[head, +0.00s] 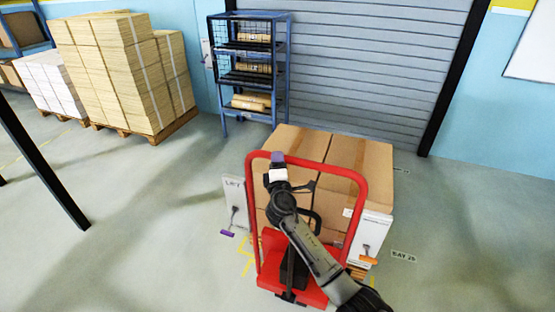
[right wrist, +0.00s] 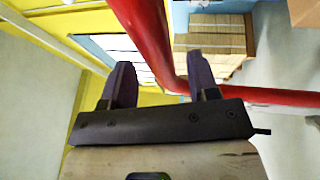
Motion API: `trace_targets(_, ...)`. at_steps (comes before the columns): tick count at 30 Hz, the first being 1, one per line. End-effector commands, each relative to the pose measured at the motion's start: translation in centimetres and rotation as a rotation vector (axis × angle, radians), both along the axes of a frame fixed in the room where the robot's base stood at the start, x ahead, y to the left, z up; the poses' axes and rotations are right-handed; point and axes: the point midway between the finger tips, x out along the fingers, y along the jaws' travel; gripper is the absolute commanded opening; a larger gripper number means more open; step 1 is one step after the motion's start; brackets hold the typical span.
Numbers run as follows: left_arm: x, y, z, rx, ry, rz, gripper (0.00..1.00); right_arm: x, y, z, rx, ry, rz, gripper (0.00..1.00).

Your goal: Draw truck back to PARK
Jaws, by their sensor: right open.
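The red truck (head: 364,205) stands in the middle of the head view, its looped handle upright towards me and large brown cartons (head: 350,157) behind it. My right gripper (head: 278,160) is at the top bar of the handle, left of its middle. In the right wrist view the open jaws (right wrist: 160,78) have a bend of the red handle (right wrist: 158,50) showing between them. I cannot tell whether they touch it. My left gripper is not in view. No PARK marking is readable.
A white board marked LIFT (head: 235,200) is left of the truck; a BAY floor label (head: 404,256) is right. A blue rack (head: 222,80) stands before the shutter (head: 375,60). Stacked pallet goods (head: 115,75) stand back left. The floor at left (head: 130,230) is mostly clear.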

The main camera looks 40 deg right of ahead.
Motion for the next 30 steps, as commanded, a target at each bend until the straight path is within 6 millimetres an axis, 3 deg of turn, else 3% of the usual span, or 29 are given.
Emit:
trace_targets(7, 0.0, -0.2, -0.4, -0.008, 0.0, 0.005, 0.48, 1.7, -1.2, 0.3, -0.001, 0.0, -0.001, 0.55)
trace_targets(20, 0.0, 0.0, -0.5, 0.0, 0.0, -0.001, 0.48, 2.1, -1.5, 0.5, 0.001, -0.001, 0.0, 0.54)
trace_targets(30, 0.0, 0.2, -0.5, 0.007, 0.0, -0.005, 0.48, 2.0, -1.5, 0.5, 0.0, 0.0, 0.0, 0.21)
